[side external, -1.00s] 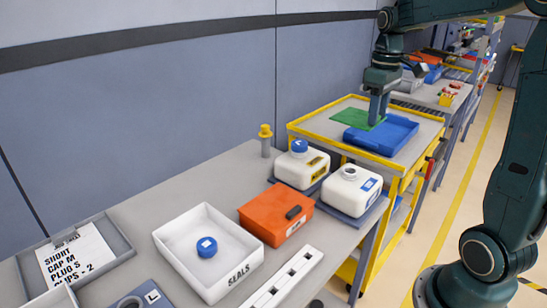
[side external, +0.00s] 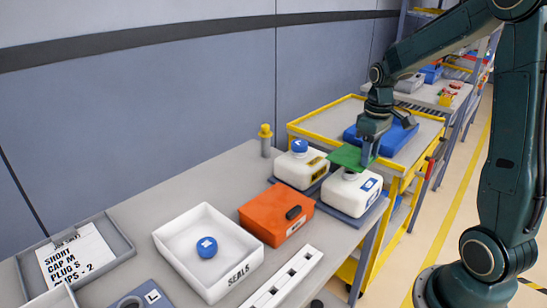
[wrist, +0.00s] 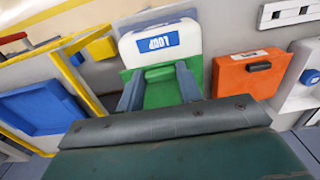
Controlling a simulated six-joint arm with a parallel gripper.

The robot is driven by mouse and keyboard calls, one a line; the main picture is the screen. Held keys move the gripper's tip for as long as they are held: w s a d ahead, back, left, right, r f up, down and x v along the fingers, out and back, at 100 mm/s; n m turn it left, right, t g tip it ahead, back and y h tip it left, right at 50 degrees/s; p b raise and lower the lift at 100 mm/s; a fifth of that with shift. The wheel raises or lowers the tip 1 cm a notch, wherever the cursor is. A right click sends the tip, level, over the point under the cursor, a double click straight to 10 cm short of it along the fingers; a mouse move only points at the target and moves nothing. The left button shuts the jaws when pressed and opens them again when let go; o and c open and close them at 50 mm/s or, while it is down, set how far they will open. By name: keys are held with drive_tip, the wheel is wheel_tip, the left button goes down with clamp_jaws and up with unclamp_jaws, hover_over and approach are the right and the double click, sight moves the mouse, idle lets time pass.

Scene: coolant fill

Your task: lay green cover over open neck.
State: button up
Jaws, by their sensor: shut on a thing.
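The green cover (side external: 348,155) is a thin flat sheet. My gripper (side external: 367,156) is shut on its right edge and holds it roughly level, just above the right white container (side external: 345,194). The container's open neck (side external: 349,174) shows partly beneath the sheet; a small gap seems to separate them, but contact is hard to tell. In the wrist view the green cover (wrist: 163,92) lies between my fingers (wrist: 160,88) and hides part of the white container (wrist: 135,47). The neck is hidden there.
A second white container (side external: 300,170) with a blue cap stands to the left. An orange box (side external: 270,222) and a white seals tray (side external: 175,238) holding a blue cap (side external: 207,247) are nearer. The yellow-edged cart behind carries a blue tray (side external: 400,140).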

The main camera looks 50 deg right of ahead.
drive_tip(key=shift+f, duration=1.9)
drive_tip(key=shift+f, duration=0.1)
drive_tip(key=o, duration=1)
drive_tip(key=shift+c, duration=0.2)
wheel_tip(320, 180, up, 12)
drive_tip(key=shift+r, duration=0.15)
